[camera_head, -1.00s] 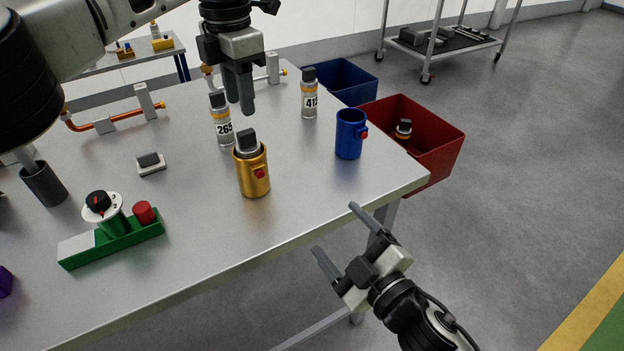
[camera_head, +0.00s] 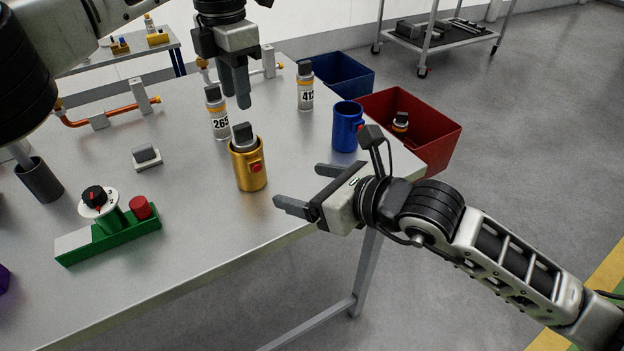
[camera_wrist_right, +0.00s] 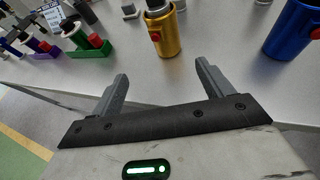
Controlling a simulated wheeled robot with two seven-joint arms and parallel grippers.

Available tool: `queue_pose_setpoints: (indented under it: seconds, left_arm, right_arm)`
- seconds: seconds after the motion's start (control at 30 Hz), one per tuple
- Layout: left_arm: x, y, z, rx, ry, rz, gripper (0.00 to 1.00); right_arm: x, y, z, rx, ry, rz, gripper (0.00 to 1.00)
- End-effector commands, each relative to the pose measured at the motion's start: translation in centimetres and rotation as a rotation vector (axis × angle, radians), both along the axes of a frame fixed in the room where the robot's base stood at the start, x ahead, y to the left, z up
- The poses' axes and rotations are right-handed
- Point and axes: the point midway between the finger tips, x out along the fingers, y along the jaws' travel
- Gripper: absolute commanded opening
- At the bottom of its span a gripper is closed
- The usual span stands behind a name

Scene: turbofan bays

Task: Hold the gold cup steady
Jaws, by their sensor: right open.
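The gold cup (camera_head: 248,172) stands upright on the table with a red button on its side. A grey-black capped part sits in its mouth. The cup also shows in the right wrist view (camera_wrist_right: 167,36), beyond the fingertips. My right gripper (camera_head: 296,187) is open and empty, to the right of the cup and apart from it, at the table's front edge. Its two fingers show spread in the right wrist view (camera_wrist_right: 160,70). My left gripper (camera_head: 238,95) hangs above and behind the cup, fingers pointing down and close together. I see nothing between them.
A blue cup (camera_head: 346,127) stands to the right on the table (camera_head: 190,230). Bottles marked 265 (camera_head: 217,115) and 412 (camera_head: 305,88) stand behind. A green base with a dial (camera_head: 108,236) is at left. Red (camera_head: 430,140) and blue (camera_head: 338,75) bins lie beyond the table.

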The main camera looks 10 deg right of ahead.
Motion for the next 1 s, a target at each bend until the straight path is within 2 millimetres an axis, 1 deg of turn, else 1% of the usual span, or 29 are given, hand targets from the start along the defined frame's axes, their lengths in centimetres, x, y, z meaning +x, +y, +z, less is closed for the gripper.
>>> queue_pose_setpoints:
  seconds: [0.1, 0.23, 0.8, 1.0]
  left_arm:
    - [0.0, 0.0, 0.0, 0.000, 0.000, 0.000, 0.36]
    - [0.0, 0.0, 0.0, 0.000, 0.000, 0.000, 0.36]
    - [0.0, 0.0, 0.0, 0.000, 0.000, 0.000, 0.36]
    - [0.0, 0.0, 0.0, 0.000, 0.000, 0.000, 0.36]
  right_arm:
    - [0.7, -0.4, 0.1, -0.040, -0.025, -0.017, 0.79]
    - [1.7, 0.3, -0.4, -0.042, -0.028, -0.020, 0.79]
    - [9.8, 6.3, -4.5, -0.042, -0.028, -0.017, 0.79]
    - [11.7, 7.6, -5.5, -0.040, -0.027, -0.018, 0.79]
